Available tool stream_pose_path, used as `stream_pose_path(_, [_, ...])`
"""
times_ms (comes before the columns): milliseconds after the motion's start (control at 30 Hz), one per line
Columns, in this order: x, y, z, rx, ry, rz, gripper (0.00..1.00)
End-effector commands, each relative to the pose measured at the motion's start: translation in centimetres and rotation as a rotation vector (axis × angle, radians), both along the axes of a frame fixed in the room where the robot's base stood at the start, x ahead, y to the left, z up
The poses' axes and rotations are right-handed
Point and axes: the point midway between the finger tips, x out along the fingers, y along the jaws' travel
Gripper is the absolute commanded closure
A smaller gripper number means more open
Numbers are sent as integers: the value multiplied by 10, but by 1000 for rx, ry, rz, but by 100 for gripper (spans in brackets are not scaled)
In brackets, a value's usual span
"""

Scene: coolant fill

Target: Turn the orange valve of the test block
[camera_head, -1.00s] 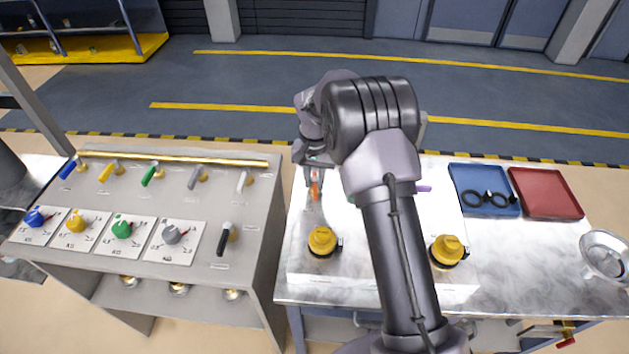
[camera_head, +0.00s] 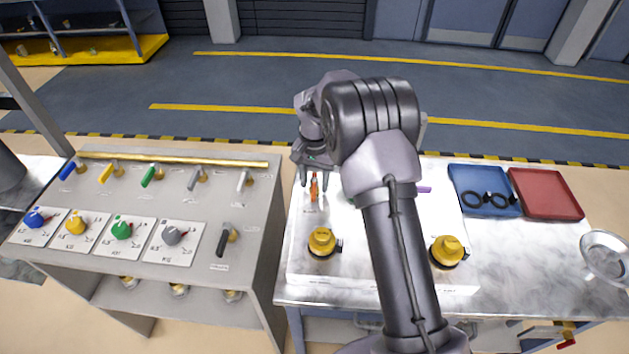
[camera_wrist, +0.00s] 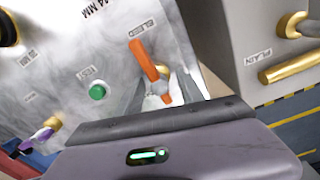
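The orange valve (camera_head: 314,189) is a short lever on the pale top of the test block (camera_head: 300,262). In the wrist view the orange lever (camera_wrist: 144,60) slants from upper left to lower right, just beyond the edge of my gripper body. My gripper (camera_head: 314,182) is open, with one finger on each side of the lever in the head view. I cannot tell whether either finger touches it.
Two yellow knobs (camera_head: 322,241) (camera_head: 448,250) sit on the block's near side. A green button (camera_wrist: 97,92) and purple part (camera_wrist: 41,135) are near the valve. A panel with levers (camera_head: 262,200) stands left. Blue (camera_head: 486,208) and red (camera_head: 545,192) trays lie right.

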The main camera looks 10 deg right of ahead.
Motion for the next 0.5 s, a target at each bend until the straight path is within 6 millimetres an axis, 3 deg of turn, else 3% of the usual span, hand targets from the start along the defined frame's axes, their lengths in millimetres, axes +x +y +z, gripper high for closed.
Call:
stream_pose_path(267, [0,0,9,0,0,0,55])
stream_pose_path(367, [0,0,34,1,-3,0,55])
stream_pose_path(500, [1,0,84,1,-3,0,55])
